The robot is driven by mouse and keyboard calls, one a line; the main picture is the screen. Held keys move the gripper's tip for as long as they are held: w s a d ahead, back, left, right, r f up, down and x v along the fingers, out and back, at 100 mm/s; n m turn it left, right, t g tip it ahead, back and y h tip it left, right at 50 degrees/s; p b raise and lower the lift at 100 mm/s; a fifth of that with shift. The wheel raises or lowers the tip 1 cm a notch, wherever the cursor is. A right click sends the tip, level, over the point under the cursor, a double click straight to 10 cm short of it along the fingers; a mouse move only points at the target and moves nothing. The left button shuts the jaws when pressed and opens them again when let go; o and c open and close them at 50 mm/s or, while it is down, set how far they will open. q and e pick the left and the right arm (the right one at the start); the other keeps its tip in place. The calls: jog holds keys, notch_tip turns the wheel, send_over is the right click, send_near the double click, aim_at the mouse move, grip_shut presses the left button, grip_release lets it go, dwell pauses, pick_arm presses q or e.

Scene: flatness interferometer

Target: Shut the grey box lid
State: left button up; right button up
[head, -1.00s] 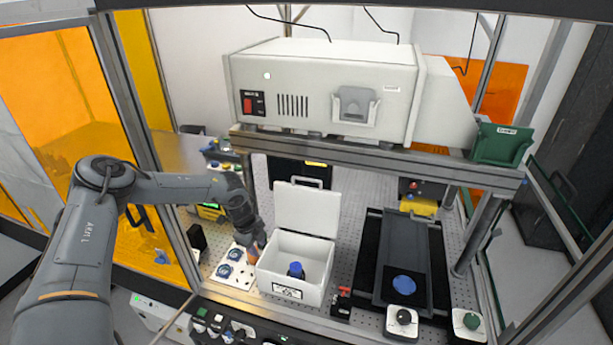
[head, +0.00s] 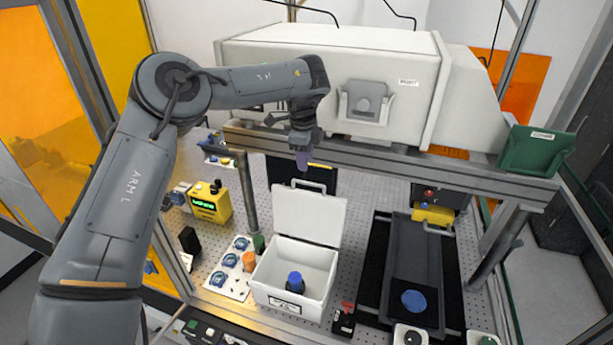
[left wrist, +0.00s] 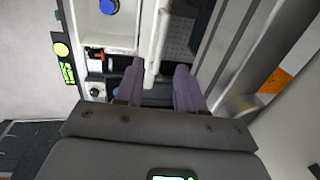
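The box (head: 287,303) is white to pale grey and stands on the perforated bench; a blue-capped bottle (head: 295,283) is inside it. Its lid (head: 309,214) is open, standing up at the back with a handle on its top edge. My left gripper (head: 303,160) points down above the lid's top edge. In the left wrist view my left gripper (left wrist: 157,85) has its two purple fingers apart, with the lid's edge (left wrist: 157,45) showing between them; contact cannot be told. My right gripper is not in view.
A large white instrument (head: 330,85) sits on a grey frame (head: 400,158) behind and above the box. A dark tray (head: 418,265) with a blue disc is at the right. A white holder (head: 226,275) with blue-ringed parts and a yellow device (head: 210,203) are at the left.

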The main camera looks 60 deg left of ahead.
aim_at(306, 183)
pick_arm(q)
jog(key=f, duration=0.2)
jog(key=f+p, duration=0.1)
jog(key=f, duration=0.5)
jog(key=shift+w+a+p, duration=0.3)
jog(key=shift+w+a, duration=0.05)
jog(key=c, duration=0.6)
grip_shut()
